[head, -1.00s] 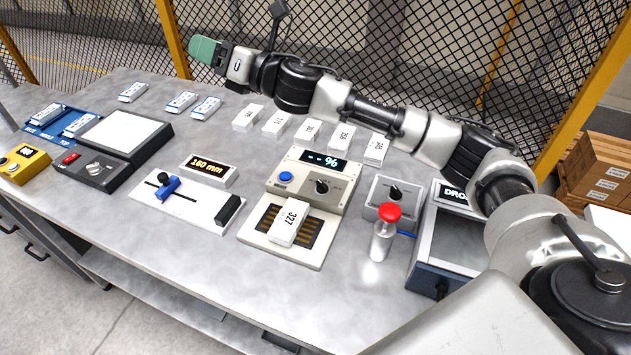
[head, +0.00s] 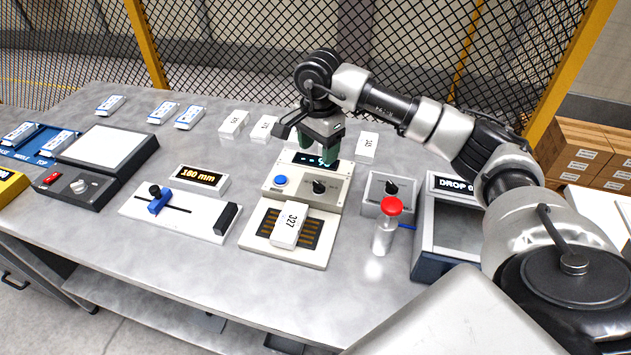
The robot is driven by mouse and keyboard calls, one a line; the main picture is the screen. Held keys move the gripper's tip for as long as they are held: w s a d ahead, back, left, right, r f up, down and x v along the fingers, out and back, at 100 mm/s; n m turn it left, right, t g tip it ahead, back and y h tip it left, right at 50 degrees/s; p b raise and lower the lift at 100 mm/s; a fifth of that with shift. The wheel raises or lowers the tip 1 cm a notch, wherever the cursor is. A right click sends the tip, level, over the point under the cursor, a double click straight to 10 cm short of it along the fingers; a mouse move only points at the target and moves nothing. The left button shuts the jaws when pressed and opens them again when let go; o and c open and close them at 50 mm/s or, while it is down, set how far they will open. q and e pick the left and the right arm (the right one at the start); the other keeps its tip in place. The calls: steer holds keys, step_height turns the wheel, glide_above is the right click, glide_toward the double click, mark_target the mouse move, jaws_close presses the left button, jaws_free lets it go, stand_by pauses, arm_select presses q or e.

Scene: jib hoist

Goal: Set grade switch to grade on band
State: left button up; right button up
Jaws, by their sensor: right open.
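My right gripper (head: 318,150) points down over the back of the beige tester (head: 333,203), its green pads apart with nothing between them. It partly covers the tester's lit display (head: 303,158), whose figures are only partly readable. The tester has a blue button (head: 281,181) and a black knob (head: 319,187) on its front face. No label naming the grade switch is readable. A white block marked 327 (head: 289,225) lies on the slotted plate in front. My left gripper is out of view.
White numbered blocks (head: 233,123) line the back. A slider gauge with a 160 mm display (head: 199,176) is at left. Bare table lies at the front.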

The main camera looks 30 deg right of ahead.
mark_target(318, 184)
step_height(318, 184, down, 9)
steer(key=shift+f+p, duration=0.15)
steer(key=shift+p, duration=1.1)
steer(key=shift+f, duration=0.65)
steer(key=c, duration=0.9)
